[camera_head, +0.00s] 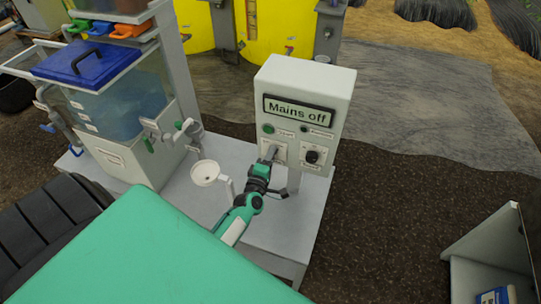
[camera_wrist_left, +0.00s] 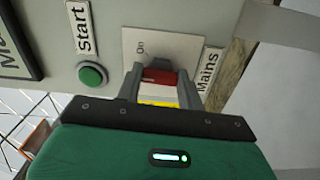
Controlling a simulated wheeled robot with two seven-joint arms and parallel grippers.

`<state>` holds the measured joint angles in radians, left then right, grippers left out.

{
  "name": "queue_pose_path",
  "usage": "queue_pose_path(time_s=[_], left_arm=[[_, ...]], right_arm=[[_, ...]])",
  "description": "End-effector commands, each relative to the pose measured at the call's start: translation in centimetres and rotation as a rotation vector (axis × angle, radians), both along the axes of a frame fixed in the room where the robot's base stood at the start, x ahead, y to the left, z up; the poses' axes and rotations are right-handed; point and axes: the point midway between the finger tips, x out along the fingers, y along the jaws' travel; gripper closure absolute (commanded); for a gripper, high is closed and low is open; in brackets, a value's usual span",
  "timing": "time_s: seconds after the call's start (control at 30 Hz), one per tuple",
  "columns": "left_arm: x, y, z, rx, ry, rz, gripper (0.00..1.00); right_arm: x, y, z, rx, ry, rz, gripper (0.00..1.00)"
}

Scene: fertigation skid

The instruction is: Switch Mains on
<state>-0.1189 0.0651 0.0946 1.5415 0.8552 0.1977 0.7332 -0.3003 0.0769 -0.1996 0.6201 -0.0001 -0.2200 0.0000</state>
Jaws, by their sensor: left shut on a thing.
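The white control box (camera_head: 307,100) stands on the bench, and its display (camera_head: 298,110) reads "Mains off". The Mains switch has a red handle (camera_wrist_left: 158,76) on a pale plate (camera_wrist_left: 185,48) marked "On". My left gripper (camera_wrist_left: 158,88) is shut on the red handle, with one grey finger on each side of it. In the head view the left gripper (camera_head: 270,155) reaches the lower left of the box front and hides most of the switch. My right gripper is not in view.
A green Start button (camera_wrist_left: 92,75) sits close beside the switch plate. A black rotary knob (camera_head: 312,157) is to its right on the box. A white funnel-like cup (camera_head: 205,173) stands left of my arm on the bench (camera_head: 283,237). A blue-lidded tank (camera_head: 125,100) stands further left.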

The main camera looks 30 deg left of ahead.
Motion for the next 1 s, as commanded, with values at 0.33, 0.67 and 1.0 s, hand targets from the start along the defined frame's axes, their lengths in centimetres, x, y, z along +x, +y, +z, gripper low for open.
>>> queue_pose_path(time_s=[0.33, 0.67, 1.0], left_arm=[[0.0, -0.1, 0.0, 0.317, 0.078, -0.001, 0.85], [-0.1, 0.0, -0.2, 0.562, 0.138, -0.001, 0.85], [-0.1, 0.0, -0.3, 0.69, 0.168, -0.002, 0.85]], right_arm=[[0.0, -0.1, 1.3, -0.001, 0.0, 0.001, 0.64], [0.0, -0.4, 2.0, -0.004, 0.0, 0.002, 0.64], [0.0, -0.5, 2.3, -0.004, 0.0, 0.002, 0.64]])
